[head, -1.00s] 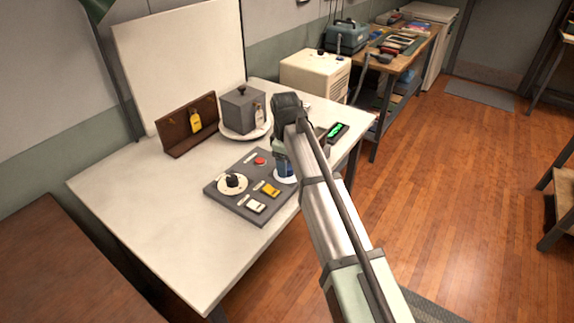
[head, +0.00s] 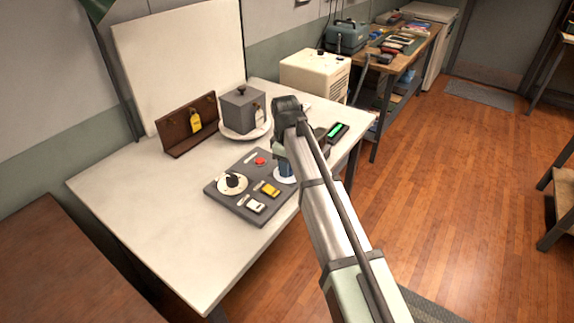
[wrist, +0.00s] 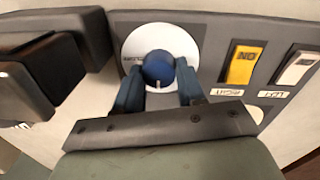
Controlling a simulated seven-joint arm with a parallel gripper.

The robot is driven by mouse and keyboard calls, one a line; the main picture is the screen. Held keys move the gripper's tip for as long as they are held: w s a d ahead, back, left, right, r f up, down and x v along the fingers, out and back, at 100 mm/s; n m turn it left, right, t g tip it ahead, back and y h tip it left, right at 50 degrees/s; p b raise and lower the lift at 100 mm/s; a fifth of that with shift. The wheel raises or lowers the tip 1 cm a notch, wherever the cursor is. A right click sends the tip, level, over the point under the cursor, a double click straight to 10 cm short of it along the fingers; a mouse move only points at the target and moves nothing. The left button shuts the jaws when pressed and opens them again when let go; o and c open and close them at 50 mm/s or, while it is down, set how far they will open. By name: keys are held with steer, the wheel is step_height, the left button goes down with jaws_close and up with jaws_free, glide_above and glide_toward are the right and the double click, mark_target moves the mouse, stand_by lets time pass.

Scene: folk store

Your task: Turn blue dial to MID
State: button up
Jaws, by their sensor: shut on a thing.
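The blue dial (wrist: 158,66) sits in the middle of a white round plate (wrist: 139,40) in the wrist view. A pale pointer mark on the dial faces the bottom of that picture, toward my gripper's palm. My gripper (wrist: 159,84) is shut on the dial, one blue finger on each side. The small lettering on the plate is too blurred to read, and the fingers cover part of the plate. In the head view my gripper (head: 284,168) hides the dial, and only an edge of its white plate (head: 285,181) shows.
The grey panel (head: 238,211) also carries a black dial (head: 232,180), a red button (head: 260,161), a yellow switch (head: 270,189) and a white switch (head: 256,206). Behind stand a grey box (head: 241,110) and a brown rack (head: 177,135) with a yellow tag (head: 195,122). The table's left is clear.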

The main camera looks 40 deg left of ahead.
steer(key=shift+c, duration=0.6)
steer(key=shift+m, duration=0.3)
steer(key=m, duration=0.3)
steer(key=shift+m, duration=0.4)
steer(key=m, duration=0.5)
steer(key=shift+w+h, duration=0.1)
steer(key=shift+h, duration=0.2)
steer(key=shift+m, duration=0.3)
steer(key=o, duration=1.1)
steer(key=shift+c, duration=0.2)
